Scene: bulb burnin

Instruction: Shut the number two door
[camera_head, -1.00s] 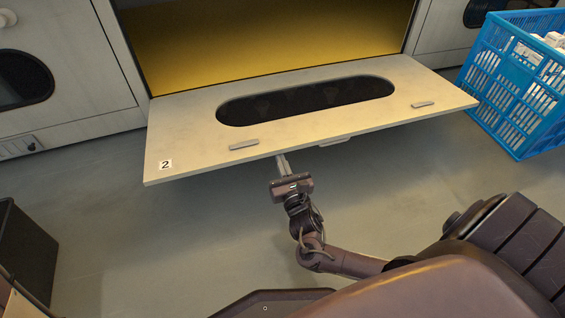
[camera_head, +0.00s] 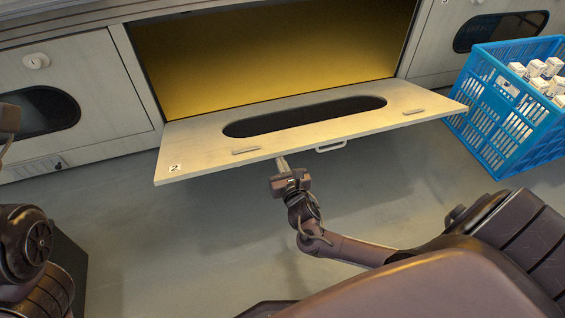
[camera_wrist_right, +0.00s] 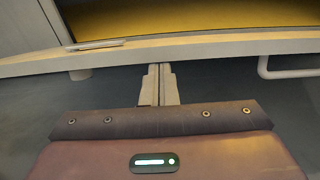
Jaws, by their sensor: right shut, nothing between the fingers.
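The number two door (camera_head: 215,152) is a pale panel hinged at its bottom edge, folded down and tilted a little upward, with a dark oval window and a "2" label (camera_head: 174,167). The yellow-lined compartment (camera_head: 270,55) behind it is open. A handle (camera_head: 331,149) hangs at the door's outer edge. My right gripper (camera_head: 283,163) is shut and empty, its fingertips at or just under the outer edge, left of the handle. In the right wrist view the fingers (camera_wrist_right: 159,82) point at the door edge (camera_wrist_right: 210,48); contact is unclear. My left gripper is not clearly visible.
A blue crate (camera_head: 510,120) holding white boxed items (camera_head: 540,75) stands at the right, close to the door's right corner. Closed doors with dark windows flank the compartment. A dark box (camera_head: 72,262) is at the lower left. The floor below the door is clear.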

